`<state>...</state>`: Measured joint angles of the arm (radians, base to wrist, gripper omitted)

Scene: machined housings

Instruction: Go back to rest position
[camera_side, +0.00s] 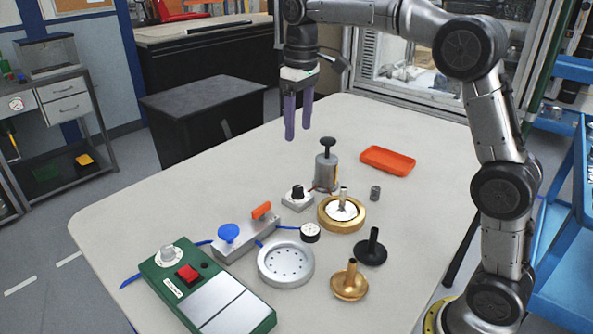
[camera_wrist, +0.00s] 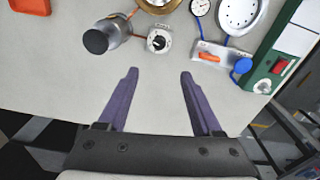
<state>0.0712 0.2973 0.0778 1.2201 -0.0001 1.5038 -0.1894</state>
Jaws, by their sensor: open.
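My gripper (camera_side: 298,136) has two purple fingers and hangs in the air, pointing down, over the far part of the table. It is open and empty, with a clear gap between the fingers. That cylinder also shows in the wrist view (camera_wrist: 117,27).
The pale table (camera_side: 180,190) carries a green control box (camera_side: 205,290), a blue-and-orange valve block (camera_side: 243,238), a perforated grey dish (camera_side: 286,263), a brass ring housing (camera_side: 341,213), a black part (camera_side: 371,250), a brass part (camera_side: 350,282) and an orange tray (camera_side: 388,160). The table's left part is clear.

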